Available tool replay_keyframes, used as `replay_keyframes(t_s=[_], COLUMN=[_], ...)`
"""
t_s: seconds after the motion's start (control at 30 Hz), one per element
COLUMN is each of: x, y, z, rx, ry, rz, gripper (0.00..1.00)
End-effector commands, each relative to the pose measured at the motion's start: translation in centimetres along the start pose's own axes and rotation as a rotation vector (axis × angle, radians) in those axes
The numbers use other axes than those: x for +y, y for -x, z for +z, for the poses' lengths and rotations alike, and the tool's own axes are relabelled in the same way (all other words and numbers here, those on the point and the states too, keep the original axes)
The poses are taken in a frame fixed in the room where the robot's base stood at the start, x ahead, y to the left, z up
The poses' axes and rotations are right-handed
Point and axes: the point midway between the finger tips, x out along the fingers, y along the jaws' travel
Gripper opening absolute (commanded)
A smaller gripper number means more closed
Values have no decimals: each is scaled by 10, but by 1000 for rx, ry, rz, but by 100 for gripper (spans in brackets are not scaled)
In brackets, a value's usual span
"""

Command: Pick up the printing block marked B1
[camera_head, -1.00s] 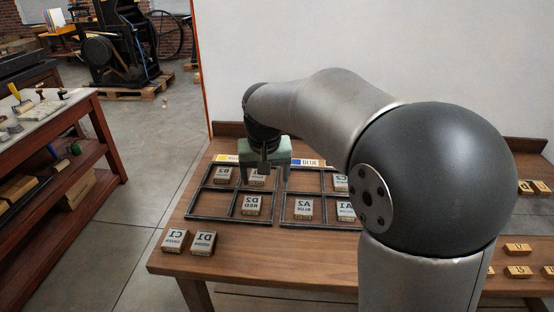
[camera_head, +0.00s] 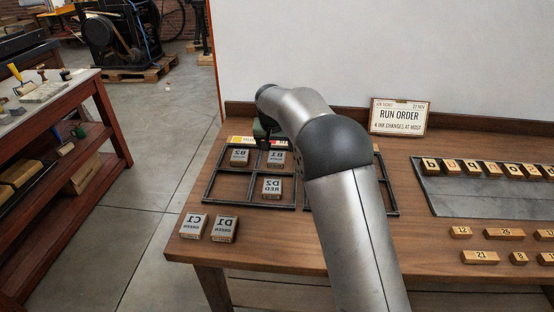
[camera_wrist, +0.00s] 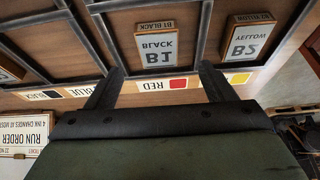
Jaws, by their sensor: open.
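The printing block B1 (camera_head: 276,157), pale-faced on a wooden body and labelled black, lies in the back right cell of the left divided frame (camera_head: 249,205). In the wrist view, block B1 (camera_wrist: 158,48) appears upside down, between and beyond my finger ends. My gripper (camera_wrist: 162,69) is open and empty, its two dark fingers spread, with the RED label strip (camera_wrist: 167,85) visible between them. In the head view, its green body (camera_head: 260,130) is at the frame's back edge, behind B1, and its fingertips are hidden. Whether the fingers are level with the block cannot be told.
Block B2 (camera_head: 239,157) lies in the cell left of B1, and D2 (camera_head: 271,187) in the cell in front. Frame bars separate them. C1 (camera_head: 193,225) and D1 (camera_head: 224,229) lie on the open table front. A run order sign (camera_head: 400,117) stands at the back.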

Motion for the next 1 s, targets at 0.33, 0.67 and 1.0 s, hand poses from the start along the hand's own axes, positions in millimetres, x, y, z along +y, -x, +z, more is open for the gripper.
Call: replay_keyframes(t_s=[0.33, 0.67, 1.0], x=[2, 2, 2], y=[-32, -66, -66], z=[1, 1, 1], rx=[-2, 0, 0], ry=[0, 1, 1], rz=[1, -1, -1], gripper=[76, 76, 32])
